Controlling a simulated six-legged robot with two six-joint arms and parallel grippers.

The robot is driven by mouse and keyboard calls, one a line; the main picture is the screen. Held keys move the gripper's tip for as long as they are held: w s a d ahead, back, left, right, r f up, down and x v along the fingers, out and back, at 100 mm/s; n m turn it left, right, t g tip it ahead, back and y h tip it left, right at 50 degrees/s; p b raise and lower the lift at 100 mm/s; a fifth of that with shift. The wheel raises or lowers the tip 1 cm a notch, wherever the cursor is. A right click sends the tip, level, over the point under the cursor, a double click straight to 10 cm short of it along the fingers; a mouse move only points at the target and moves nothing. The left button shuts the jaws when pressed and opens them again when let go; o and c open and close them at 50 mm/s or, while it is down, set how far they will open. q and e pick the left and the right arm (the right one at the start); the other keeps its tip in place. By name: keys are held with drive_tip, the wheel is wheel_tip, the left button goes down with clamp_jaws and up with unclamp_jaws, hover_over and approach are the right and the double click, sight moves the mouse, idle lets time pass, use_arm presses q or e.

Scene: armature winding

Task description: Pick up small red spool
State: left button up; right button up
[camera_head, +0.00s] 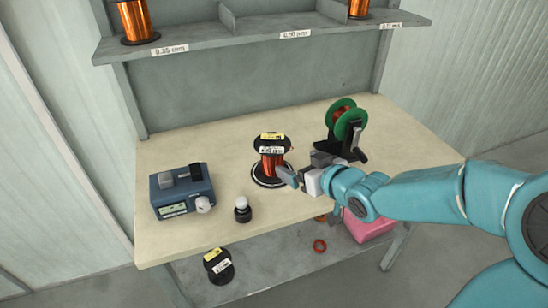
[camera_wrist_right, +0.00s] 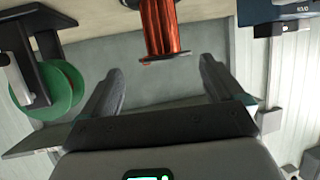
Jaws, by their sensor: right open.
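A spool of red-orange wire (camera_head: 272,163) with black flanges and pale labels stands upright on the bench. It also shows in the right wrist view (camera_wrist_right: 160,28), at the top middle, cut off by the frame edge. My right gripper (camera_head: 300,175) is just to the right of this spool in the head view. In the right wrist view its two fingers (camera_wrist_right: 161,70) are spread, with nothing between their tips, and the spool appears beyond them. A small red ring-like item (camera_head: 319,245) lies on the lower shelf; I cannot tell if it is a spool. My left gripper is not seen.
A green-flanged spool on a black stand (camera_head: 345,122) is behind my right gripper. A blue-grey device (camera_head: 181,192) and a small black knobbed item (camera_head: 243,210) stand to the left. Below are a black spool (camera_head: 218,266) and a pink bin (camera_head: 368,228). The bench's left back is clear.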

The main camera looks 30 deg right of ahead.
sight(275, 153)
drive_tip(key=x, duration=0.6)
drive_tip(key=shift+w+a+f, duration=0.2)
drive_tip(key=shift+w, duration=0.05)
drive_tip(key=x, duration=0.5)
drive_tip(key=shift+w, duration=0.15)
clamp_jaws()
drive_tip(key=shift+d+r, duration=0.1)
drive_tip(key=shift+r, duration=0.1)
